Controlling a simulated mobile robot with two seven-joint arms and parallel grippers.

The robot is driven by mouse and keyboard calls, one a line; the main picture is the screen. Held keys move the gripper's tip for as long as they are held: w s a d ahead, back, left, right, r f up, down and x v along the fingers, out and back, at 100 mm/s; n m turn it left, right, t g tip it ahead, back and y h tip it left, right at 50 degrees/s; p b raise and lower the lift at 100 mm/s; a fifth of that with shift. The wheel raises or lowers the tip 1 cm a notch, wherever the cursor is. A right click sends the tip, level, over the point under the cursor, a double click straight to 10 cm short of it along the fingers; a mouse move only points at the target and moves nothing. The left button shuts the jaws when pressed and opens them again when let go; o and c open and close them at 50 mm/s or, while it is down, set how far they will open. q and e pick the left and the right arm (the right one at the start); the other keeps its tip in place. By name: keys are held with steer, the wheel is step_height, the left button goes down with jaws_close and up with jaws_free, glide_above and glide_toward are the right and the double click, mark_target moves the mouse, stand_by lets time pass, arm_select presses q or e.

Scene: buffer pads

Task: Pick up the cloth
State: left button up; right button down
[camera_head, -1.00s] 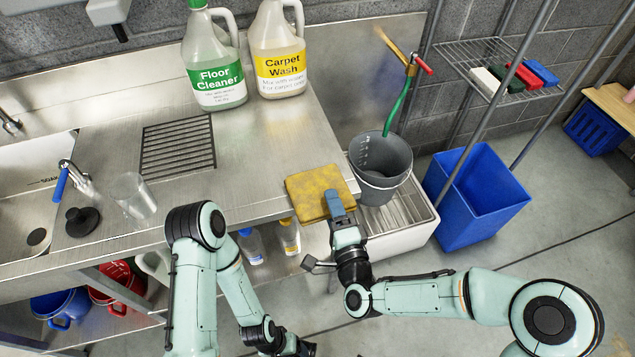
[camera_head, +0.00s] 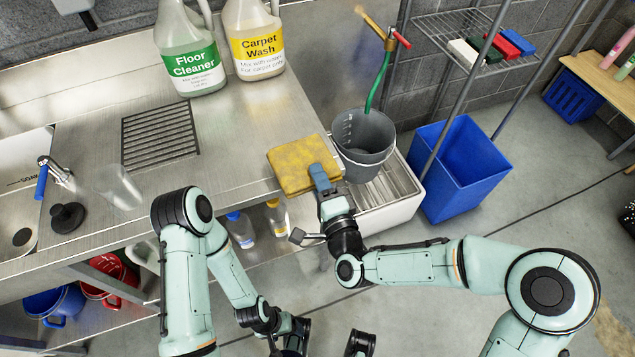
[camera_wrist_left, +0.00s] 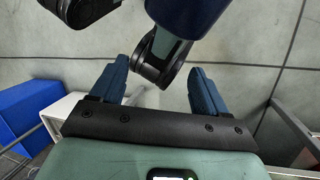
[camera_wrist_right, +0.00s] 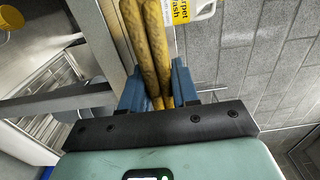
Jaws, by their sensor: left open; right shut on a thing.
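The yellow folded cloth (camera_head: 300,165) is at the right end of the steel counter, by its front edge. My right gripper (camera_head: 324,180) is shut on the cloth's near right edge. In the right wrist view, the cloth (camera_wrist_right: 152,45) shows edge-on, its layers between the fingers of my right gripper (camera_wrist_right: 156,88). I cannot tell whether the cloth touches the counter. My left gripper (camera_wrist_left: 157,80) is open and empty over the grey floor. In the head view it is low at the bottom edge and partly cut off.
The counter (camera_head: 235,140) holds a floor cleaner jug (camera_head: 190,55) and a carpet wash jug (camera_head: 253,40). A grey bucket (camera_head: 362,145) stands in a low white sink (camera_head: 385,210) right of the cloth. A blue bin (camera_head: 460,170) is farther right.

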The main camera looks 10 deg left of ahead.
step_height(320, 180, up, 17)
steer(key=p, duration=0.2)
steer(key=shift+p, duration=0.3)
